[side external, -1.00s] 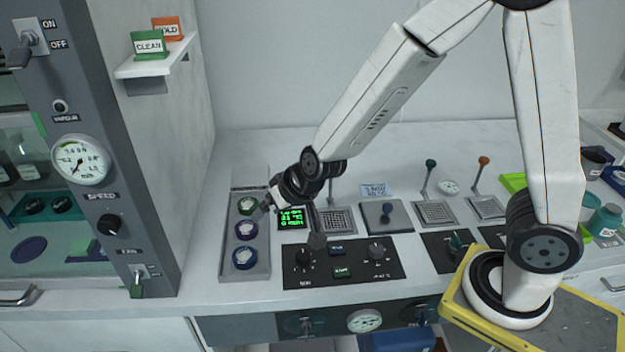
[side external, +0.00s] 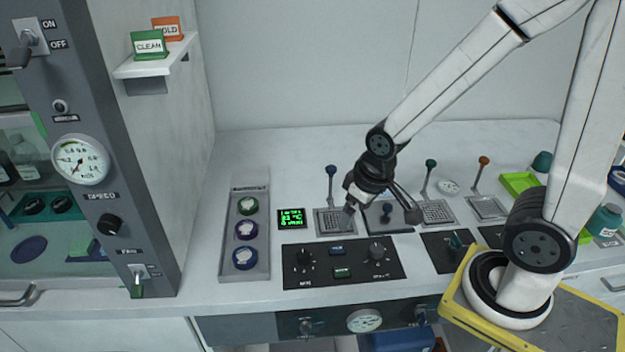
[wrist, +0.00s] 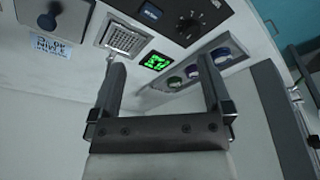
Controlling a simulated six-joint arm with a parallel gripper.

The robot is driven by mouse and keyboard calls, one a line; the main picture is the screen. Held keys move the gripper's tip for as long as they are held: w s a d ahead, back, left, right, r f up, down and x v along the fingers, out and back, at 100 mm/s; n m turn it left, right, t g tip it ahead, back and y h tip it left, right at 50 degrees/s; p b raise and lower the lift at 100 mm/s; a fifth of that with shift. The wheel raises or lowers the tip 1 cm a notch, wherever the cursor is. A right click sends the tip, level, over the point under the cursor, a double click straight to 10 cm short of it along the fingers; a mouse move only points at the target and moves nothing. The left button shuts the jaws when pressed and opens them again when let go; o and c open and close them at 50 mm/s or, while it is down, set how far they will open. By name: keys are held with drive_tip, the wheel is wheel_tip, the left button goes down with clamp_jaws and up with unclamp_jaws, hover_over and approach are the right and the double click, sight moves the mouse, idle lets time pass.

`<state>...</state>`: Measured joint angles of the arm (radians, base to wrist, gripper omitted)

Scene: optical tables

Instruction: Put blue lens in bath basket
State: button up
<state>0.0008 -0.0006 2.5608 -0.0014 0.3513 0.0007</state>
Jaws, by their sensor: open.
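The blue lens (side external: 245,258) sits in the front place of a grey tray (side external: 258,188), with a purple lens (side external: 246,229) and a green lens (side external: 248,205) behind it. In the wrist view the blue lens (wrist: 222,53) is the tray lens nearest the upper right. A square mesh basket (side external: 330,224) with a blue-knobbed lever is right of the tray; it also shows in the wrist view (wrist: 125,38). No bath label is readable. My gripper (side external: 381,218) is open and empty, above the bench right of this basket; its spread fingers show in the wrist view (wrist: 160,68).
More mesh baskets, with a green-knobbed lever (side external: 431,163) and an orange-knobbed lever (side external: 484,160), stand to the right. A grey cabinet (side external: 120,170) bounds the left.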

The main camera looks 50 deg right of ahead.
drive_tip(key=m+g+y, duration=0.1)
drive_tip(key=m+y, duration=0.3)
drive_tip(key=m, duration=1.8)
approach(245, 254)
drive_tip(key=shift+a+f, duration=0.3)
drive_tip(key=shift+f, duration=0.35)
drive_tip(key=shift+x, duration=1.3)
drive_tip(key=shift+x, duration=2.55)
drive_tip(key=shift+w, duration=0.15)
drive_tip(key=c, duration=1.3)
drive_tip(key=shift+o, duration=0.2)
